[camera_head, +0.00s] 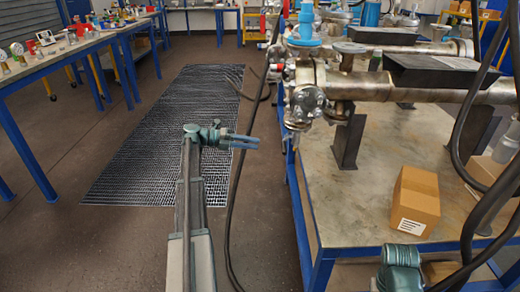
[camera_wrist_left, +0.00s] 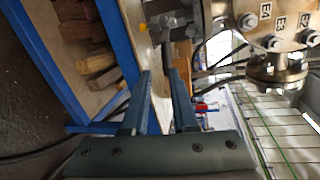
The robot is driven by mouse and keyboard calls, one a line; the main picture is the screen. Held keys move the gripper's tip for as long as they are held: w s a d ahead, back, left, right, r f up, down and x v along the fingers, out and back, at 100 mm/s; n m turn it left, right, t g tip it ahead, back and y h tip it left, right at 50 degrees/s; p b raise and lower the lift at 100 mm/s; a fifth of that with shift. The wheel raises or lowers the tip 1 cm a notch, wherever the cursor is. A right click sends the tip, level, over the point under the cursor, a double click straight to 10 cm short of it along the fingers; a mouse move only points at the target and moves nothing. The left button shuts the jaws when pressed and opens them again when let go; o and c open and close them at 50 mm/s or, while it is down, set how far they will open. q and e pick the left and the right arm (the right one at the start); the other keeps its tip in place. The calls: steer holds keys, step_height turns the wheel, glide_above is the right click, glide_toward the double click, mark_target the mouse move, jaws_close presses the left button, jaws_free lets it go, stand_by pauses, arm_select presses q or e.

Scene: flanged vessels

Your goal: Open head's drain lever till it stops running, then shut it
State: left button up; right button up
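Flanged metal vessels (camera_head: 440,88) lie on the bench in the head view, with a bolted head (camera_head: 308,102) at the near one's left end. In the left wrist view, a flange with labels E4, E3 and E2 (camera_wrist_left: 285,30) is at upper right. A small grey fitting with a yellow tip (camera_wrist_left: 144,27) sits left of it; a dark bar below may be the drain lever, but I cannot tell. No running liquid is discernible. My left gripper (camera_head: 257,141) is open and empty, left of the bench, apart from the head.
A cardboard box (camera_head: 415,200) stands on the metal-topped bench (camera_head: 345,225) with a blue frame. Black hoses hang at the right and beside the bench. A floor grating (camera_head: 150,130) and clear brown floor lie to the left. Cluttered tables (camera_head: 75,50) stand at far left.

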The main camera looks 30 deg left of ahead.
arm_select(q)
steer(key=w+d+f+t+y+b, duration=0.1)
steer(key=d+f+b, duration=0.1)
steer(key=f, duration=0.1)
steer(key=w+d+f+y+b, duration=0.2)
steer(key=f, duration=0.2)
steer(key=w+d+f+t+y+b, duration=0.1)
steer(key=w+d+f+y+b, duration=0.1)
steer(key=f, duration=0.1)
steer(key=shift+w+f+t, duration=0.15)
steer(key=shift+w+t, duration=0.1)
steer(key=shift+t, duration=0.05)
jaws_close()
step_height(320, 180, down, 6)
steer(key=w+d+r+t+y+b, duration=0.1)
steer(key=w+d+t+y+b, duration=0.15)
steer(key=y+b, duration=0.4)
steer(key=s+d+r+m+t+y+b, duration=0.1)
steer(key=s+d+t+y+b, duration=0.1)
steer(key=s+y+b, duration=0.3)
steer(key=s+d+r+m+t+y+b, duration=0.1)
steer(key=s+d+r+t+y+b, duration=0.1)
steer(key=s+d+y+b, duration=0.3)
steer(key=shift+s+y+b, duration=0.65)
steer(key=shift+s+y, duration=0.4)
